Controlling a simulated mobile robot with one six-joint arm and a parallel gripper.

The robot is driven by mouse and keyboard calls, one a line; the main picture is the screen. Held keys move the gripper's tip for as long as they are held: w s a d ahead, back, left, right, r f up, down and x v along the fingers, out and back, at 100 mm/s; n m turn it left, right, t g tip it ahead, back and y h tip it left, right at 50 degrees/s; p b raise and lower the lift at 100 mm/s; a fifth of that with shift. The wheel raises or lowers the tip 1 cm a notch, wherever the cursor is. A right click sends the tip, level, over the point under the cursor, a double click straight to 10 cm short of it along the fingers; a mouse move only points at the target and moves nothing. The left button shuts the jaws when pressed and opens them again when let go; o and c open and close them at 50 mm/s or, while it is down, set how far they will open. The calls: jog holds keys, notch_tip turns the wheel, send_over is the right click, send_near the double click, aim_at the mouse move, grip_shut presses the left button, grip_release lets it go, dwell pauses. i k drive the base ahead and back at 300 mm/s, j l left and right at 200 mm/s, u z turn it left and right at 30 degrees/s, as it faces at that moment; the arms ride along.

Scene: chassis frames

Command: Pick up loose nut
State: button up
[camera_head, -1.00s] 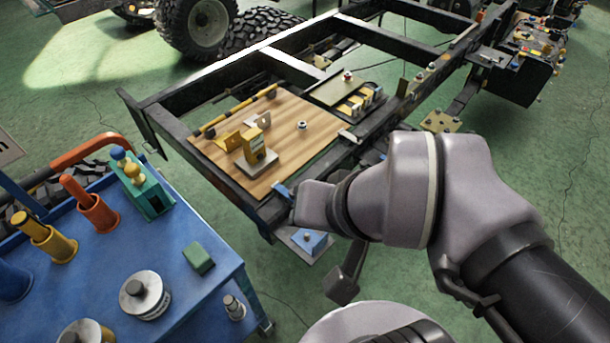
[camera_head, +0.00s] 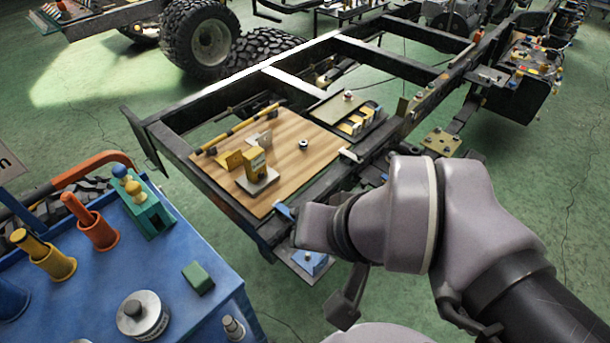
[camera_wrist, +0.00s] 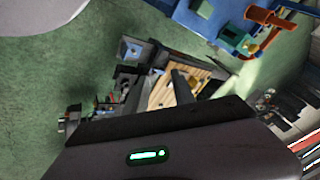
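A small dark nut (camera_head: 303,145) lies alone on the wooden board (camera_head: 290,178), right of a yellow block on a pale base (camera_head: 257,172). The board rests on the near end of the black chassis frame (camera_head: 160,140). My arm reaches in from the lower right, and its wrist is near the board's front right corner, apart from the nut. I cannot make out the nut there.
A blue cart (camera_head: 95,250) at lower left carries coloured cylinders, metal weights and a green block (camera_head: 198,277). A tray with small blocks (camera_head: 352,118) sits behind the nut. Green floor is free at right.

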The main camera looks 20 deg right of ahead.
aim_at(303, 144)
jog(key=i+l+u, duration=0.2)
jog(key=u, duration=0.15)
jog(key=i+l+u, duration=0.2)
jog(key=l+u, duration=0.2)
jog(key=i+l+u, duration=0.1)
jog(key=l+u, duration=0.6)
jog(key=l, duration=0.15)
jog(key=i, duration=0.05)
